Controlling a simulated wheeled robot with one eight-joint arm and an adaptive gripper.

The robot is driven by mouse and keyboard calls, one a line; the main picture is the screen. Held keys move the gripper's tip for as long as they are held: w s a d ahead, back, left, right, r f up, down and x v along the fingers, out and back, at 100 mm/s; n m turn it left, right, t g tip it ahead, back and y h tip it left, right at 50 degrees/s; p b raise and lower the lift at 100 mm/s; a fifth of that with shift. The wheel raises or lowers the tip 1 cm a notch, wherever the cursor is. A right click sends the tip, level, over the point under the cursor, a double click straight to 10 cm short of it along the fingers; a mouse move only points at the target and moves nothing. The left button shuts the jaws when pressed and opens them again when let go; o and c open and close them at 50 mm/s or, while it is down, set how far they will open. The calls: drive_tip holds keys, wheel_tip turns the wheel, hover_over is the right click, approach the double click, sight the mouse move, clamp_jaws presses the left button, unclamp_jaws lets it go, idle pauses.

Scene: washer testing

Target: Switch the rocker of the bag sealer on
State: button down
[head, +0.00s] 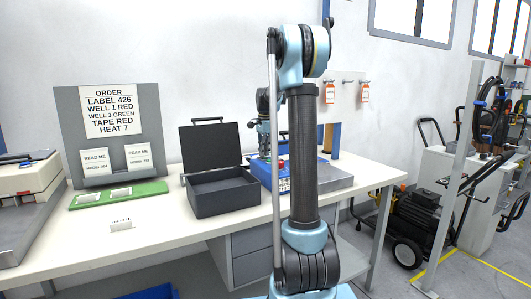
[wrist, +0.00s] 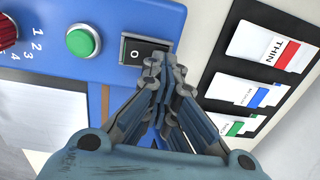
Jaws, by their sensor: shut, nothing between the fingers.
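The bag sealer's blue body (wrist: 120,18) fills the upper left of the wrist view. Its black rocker (wrist: 136,53) sits in a dark frame and shows a white "O" mark. A green round button (wrist: 82,41) and a red knob (wrist: 6,30) with a number scale lie to its left. My gripper (wrist: 165,66) is shut and empty, its fingertips at the rocker's lower right edge; I cannot tell whether they touch it. In the head view the blue sealer (head: 261,171) stands on the bench, partly hidden behind my arm.
A black panel with THIN and other colour-striped labels (wrist: 268,46) lies right of the sealer. On the bench (head: 180,243) are an open dark box (head: 222,193), a green tray (head: 118,195) and an order board (head: 72,118). A pressure washer (head: 410,220) stands on the floor to the right.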

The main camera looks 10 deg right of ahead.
drive_tip(key=shift+f, duration=0.2)
drive_tip(key=shift+s+d+f, duration=0.1)
drive_tip(key=shift+s+d, duration=0.05)
drive_tip(key=shift+s, duration=0.2)
